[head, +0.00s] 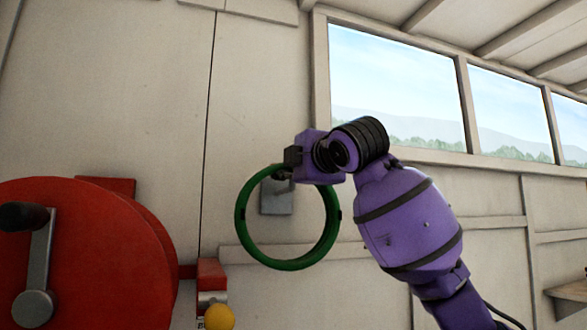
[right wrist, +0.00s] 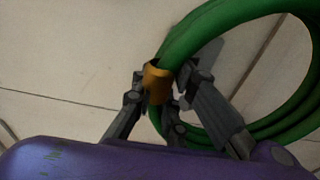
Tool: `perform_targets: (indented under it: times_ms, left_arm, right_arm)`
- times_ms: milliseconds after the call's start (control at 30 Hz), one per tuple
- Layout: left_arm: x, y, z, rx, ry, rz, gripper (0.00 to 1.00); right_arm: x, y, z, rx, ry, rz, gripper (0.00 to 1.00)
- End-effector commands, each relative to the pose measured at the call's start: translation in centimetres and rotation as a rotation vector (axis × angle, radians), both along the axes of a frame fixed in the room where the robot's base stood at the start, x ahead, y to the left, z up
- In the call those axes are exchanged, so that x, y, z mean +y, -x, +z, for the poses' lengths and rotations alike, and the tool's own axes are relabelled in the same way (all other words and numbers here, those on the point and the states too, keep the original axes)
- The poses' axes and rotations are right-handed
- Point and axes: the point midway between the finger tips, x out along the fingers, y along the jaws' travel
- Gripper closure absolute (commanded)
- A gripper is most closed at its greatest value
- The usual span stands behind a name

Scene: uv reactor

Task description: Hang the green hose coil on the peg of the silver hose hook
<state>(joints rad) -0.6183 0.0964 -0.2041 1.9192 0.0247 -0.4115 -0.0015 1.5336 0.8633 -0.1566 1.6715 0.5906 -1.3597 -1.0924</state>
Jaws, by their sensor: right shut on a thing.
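The green hose coil (head: 290,264) is an upright ring in the head view, in front of the wall. My right gripper (head: 283,173) is shut on the upper part of its ring. In the right wrist view the fingers (right wrist: 165,100) close around a yellow-gold band (right wrist: 157,82) on the coil (right wrist: 215,25). A silver-grey plate (head: 277,199), apparently the hose hook, shows on the wall through the ring, just below my gripper. Its peg cannot be made out, and I cannot tell whether the coil touches it. My left gripper is out of view.
A large red reel (head: 95,260) with a crank handle (head: 38,265) stands at the lower left. A yellow ball-shaped knob (head: 219,317) sits at the bottom, beside a red block (head: 211,273). Windows (head: 395,85) line the upper right wall.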

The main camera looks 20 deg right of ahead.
Motion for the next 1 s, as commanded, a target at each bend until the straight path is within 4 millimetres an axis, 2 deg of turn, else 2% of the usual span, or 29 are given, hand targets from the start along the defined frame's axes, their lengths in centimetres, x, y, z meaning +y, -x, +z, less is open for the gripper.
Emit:
perform_targets:
  times_ms: [500, 1000]
  left_arm:
    - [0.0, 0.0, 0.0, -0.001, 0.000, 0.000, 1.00]
    - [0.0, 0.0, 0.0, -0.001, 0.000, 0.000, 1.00]
  right_arm:
    - [0.1, -2.8, 0.2, -0.005, -0.001, 0.000, 1.00]
    - [0.1, -4.0, -1.9, -0.007, 0.001, 0.000, 1.00]
